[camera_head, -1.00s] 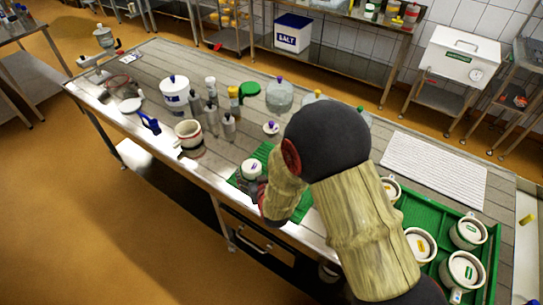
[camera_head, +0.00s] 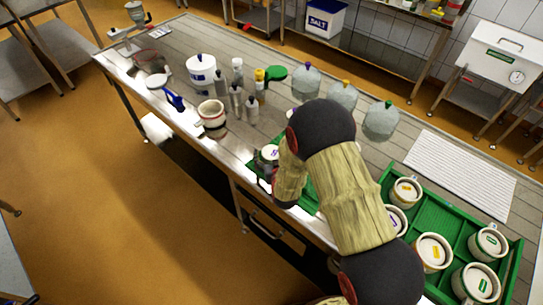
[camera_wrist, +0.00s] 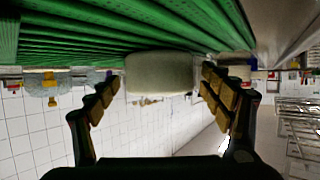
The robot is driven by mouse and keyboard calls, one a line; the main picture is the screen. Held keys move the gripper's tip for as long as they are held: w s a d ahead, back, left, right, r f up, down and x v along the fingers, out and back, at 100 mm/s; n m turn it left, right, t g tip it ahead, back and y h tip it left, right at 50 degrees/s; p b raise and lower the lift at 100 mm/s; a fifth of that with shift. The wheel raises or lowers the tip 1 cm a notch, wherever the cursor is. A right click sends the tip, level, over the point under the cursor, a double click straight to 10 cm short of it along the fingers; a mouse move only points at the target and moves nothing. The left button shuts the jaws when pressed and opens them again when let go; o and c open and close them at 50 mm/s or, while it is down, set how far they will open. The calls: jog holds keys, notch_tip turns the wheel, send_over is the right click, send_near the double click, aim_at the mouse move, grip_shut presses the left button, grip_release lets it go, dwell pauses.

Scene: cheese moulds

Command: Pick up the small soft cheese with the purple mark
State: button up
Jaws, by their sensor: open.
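The small soft cheese (camera_head: 270,152) is a pale, low round with a purple mark on top. It stands on the green mat (camera_head: 310,192) near the front edge of the table, partly hidden by my gripper (camera_head: 266,163). In the wrist view, which is upside down, the cheese (camera_wrist: 160,73) is a plain whitish cylinder under the green mat (camera_wrist: 120,25). My gripper (camera_wrist: 160,84) is open, with one finger on each side of the cheese. I cannot tell whether the fingers touch it.
A green crate (camera_head: 375,192) at right holds several round moulds with coloured marks. Left of the cheese stand a beige pot (camera_head: 212,120), grey bottles (camera_head: 236,100) and a white tub (camera_head: 201,75). Domed covers (camera_head: 381,120) stand behind. A white ribbed mat (camera_head: 458,172) lies at back right.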

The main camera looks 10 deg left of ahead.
jog(key=shift+w+a+f, duration=0.1)
jog(key=shift+w, duration=0.2)
jog(key=shift+c, duration=0.7)
jog(key=c, duration=0.8)
jog(key=shift+c, duration=0.4)
